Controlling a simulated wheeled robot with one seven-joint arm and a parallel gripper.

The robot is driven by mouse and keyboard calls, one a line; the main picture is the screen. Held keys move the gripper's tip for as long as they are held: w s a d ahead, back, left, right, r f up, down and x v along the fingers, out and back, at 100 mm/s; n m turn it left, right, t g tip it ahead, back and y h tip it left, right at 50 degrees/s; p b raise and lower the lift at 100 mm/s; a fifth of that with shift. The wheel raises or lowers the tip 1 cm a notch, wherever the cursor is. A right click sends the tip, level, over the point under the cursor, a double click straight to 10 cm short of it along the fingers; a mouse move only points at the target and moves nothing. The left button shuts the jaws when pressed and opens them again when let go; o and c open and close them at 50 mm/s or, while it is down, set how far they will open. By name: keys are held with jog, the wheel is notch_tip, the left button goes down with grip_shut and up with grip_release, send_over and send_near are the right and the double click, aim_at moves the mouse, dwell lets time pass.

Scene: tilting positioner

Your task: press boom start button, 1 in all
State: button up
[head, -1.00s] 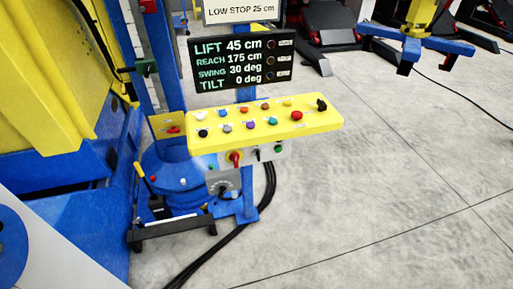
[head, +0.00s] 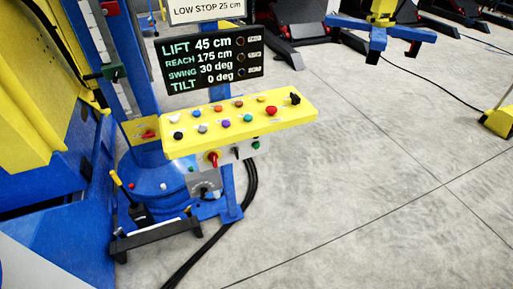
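A yellow control panel (head: 300,117) stands on a blue post in the middle of the head view. Its top carries two rows of small coloured buttons, among them white, blue, orange, black, grey, purple and green ones, a larger red button (head: 271,111) and a black knob (head: 295,98). The button labels are too small to read, so I cannot tell which is boom start. My gripper is not in view.
A black display (head: 208,62) above the panel reads lift 45 cm, reach 175 cm, swing 30 deg, tilt 0 deg. A blue and yellow machine stands at the left. A black pedal bar (head: 155,238) and cables (head: 215,235) lie low.

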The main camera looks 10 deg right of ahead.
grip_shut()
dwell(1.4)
